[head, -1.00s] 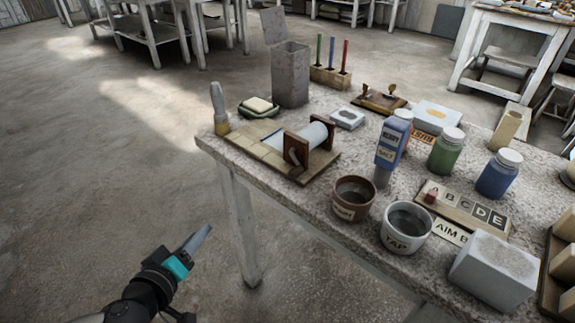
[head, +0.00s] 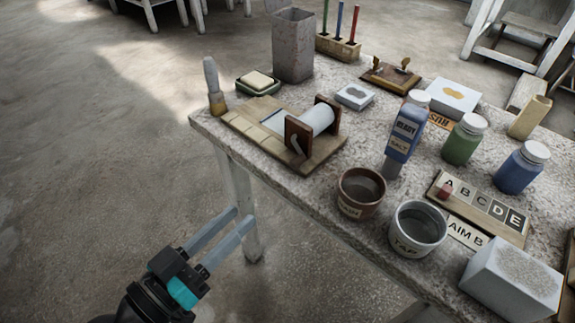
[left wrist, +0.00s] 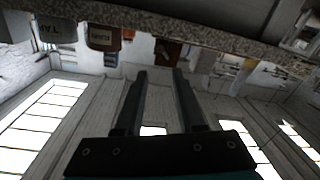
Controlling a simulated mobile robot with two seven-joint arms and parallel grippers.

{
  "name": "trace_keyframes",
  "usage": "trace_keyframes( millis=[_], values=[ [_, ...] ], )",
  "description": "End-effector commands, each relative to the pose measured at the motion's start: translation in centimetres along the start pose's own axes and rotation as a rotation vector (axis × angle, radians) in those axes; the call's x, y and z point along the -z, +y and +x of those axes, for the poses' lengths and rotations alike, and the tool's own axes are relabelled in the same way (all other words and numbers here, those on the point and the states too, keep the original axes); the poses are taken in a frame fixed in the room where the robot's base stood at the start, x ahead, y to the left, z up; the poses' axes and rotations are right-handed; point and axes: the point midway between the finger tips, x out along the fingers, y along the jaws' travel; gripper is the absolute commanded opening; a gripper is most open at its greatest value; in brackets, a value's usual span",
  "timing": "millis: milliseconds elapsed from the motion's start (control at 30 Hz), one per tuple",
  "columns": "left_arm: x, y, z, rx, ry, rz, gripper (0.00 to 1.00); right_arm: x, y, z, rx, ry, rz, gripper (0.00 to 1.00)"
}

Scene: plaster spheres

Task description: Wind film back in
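The film winder (head: 316,121) is a pale roll held between two dark brown wooden stands near the table's left edge. The winder stands on a wooden board (head: 243,121) with pale tiles, and a bluish strip lies beside the roll. My left gripper (head: 243,219) is open and empty, off the table's left edge, nearer to me than the winder. Its two parallel fingers also show apart in the left wrist view (left wrist: 160,71). My right gripper is not in view.
A brush (head: 212,88) stands at the board's left corner. A brown cup (head: 360,193) and a white cup (head: 418,228) stand along the near edge. A bottle (head: 403,138), jars and letter tiles (head: 480,205) crowd the right. The floor left of the table is clear.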

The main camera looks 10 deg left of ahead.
Motion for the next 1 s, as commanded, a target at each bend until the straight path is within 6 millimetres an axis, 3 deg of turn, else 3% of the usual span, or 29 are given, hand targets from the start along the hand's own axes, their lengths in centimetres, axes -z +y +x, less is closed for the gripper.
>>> trace_keyframes(
  millis=[233,1000],
  values=[
    [0.4,0.1,3.8,-0.001,0.007,-0.002,0.38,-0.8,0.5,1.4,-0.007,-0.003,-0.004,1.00],
    [0.1,0.0,12.6,0.001,0.001,0.000,0.38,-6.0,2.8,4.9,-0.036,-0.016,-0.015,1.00]
  ],
)
